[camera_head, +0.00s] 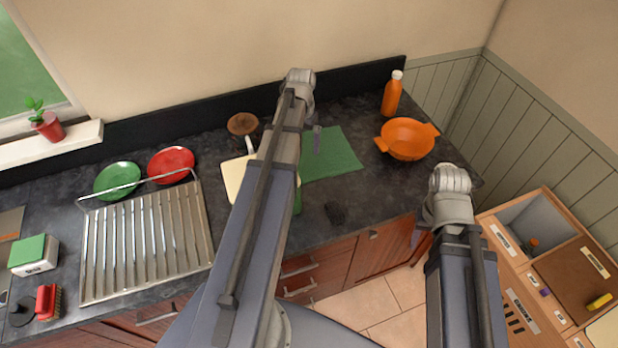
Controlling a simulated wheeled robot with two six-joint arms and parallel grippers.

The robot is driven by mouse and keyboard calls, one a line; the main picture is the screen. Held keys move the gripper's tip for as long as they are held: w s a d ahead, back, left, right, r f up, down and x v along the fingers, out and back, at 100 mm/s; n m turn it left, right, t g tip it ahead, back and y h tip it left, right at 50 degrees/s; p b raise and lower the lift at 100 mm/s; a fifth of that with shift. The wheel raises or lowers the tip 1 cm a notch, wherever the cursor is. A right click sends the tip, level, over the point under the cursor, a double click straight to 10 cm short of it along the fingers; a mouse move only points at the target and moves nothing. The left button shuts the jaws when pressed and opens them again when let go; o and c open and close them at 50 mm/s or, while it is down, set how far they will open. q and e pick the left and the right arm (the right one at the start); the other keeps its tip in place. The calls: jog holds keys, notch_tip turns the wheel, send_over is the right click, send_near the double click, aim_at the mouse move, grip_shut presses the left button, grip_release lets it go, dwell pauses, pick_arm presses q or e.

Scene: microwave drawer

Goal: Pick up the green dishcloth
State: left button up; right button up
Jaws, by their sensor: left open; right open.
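The green dishcloth (339,158) lies flat on the dark counter, right of my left arm. The arm hides its left part. My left gripper (317,139) is mostly hidden behind my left arm; only a small grey piece, which looks like a fingertip, shows over the cloth. Its jaws are open, and I cannot tell whether it touches the cloth. My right arm stands at the lower right, in front of the counter edge, and its gripper does not show.
An orange bowl (407,139) and an orange bottle (392,94) stand right of the cloth. A small dark object (335,212) lies in front. A cream board (235,178) and a metal drying rack (146,240) are left. Some bare counter (375,190) shows right of the dark object.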

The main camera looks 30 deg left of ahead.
pick_arm(q)
notch_tip(320, 180, down, 6)
jog(key=w+b, duration=0.1)
jog(key=b, duration=0.4)
jog(key=shift+f+b, duration=0.25)
jog(key=shift+b, duration=0.15)
notch_tip(320, 180, down, 10)
jog(key=b, duration=1)
jog(key=shift+c, duration=0.9)
